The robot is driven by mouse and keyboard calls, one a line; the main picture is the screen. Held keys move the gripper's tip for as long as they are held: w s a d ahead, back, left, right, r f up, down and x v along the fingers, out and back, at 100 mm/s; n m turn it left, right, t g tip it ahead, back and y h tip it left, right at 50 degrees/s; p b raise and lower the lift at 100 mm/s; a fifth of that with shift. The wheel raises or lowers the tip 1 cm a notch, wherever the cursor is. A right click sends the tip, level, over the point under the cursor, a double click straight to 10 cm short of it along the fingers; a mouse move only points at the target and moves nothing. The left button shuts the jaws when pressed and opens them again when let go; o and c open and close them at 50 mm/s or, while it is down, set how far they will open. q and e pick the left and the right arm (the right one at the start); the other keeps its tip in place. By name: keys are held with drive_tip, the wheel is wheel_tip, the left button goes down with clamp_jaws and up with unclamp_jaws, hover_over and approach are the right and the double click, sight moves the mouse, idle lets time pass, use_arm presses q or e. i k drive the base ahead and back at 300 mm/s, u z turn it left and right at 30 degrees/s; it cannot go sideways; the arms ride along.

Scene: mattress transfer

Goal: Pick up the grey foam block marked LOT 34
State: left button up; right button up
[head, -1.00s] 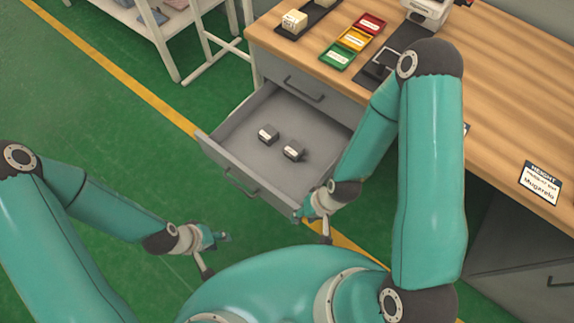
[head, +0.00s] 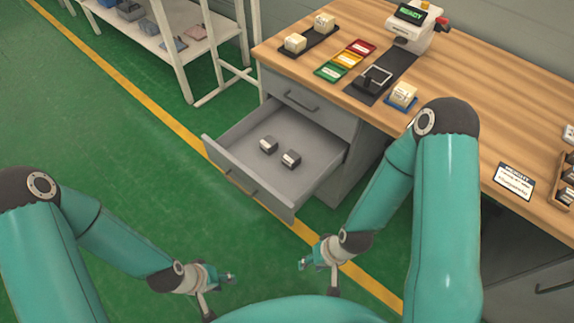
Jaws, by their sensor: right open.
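Two small dark grey blocks with white labels lie apart inside the open drawer: the left block (head: 269,145) and the right block (head: 290,159). The label writing is too small to read, so I cannot tell which, if either, is LOT 34. The grey drawer (head: 240,141) is pulled out from the desk. My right gripper (head: 304,263) is open and empty, in front of the drawer's near corner. My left gripper (head: 231,280) is further left, over the green floor and apart from the drawer. Its fingers are too small to judge.
The wooden desk (head: 450,115) carries cream blocks (head: 294,43), red, yellow and green cards (head: 347,60), a device with a lit READY screen (head: 411,13) and a sign (head: 514,181). A white shelf (head: 165,45) stands at upper left. Green floor (head: 110,150) is clear at left.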

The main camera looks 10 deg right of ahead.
sight(292, 159)
drive_tip(key=z, duration=0.1)
drive_tip(key=i, duration=0.95)
drive_tip(key=u, duration=0.05)
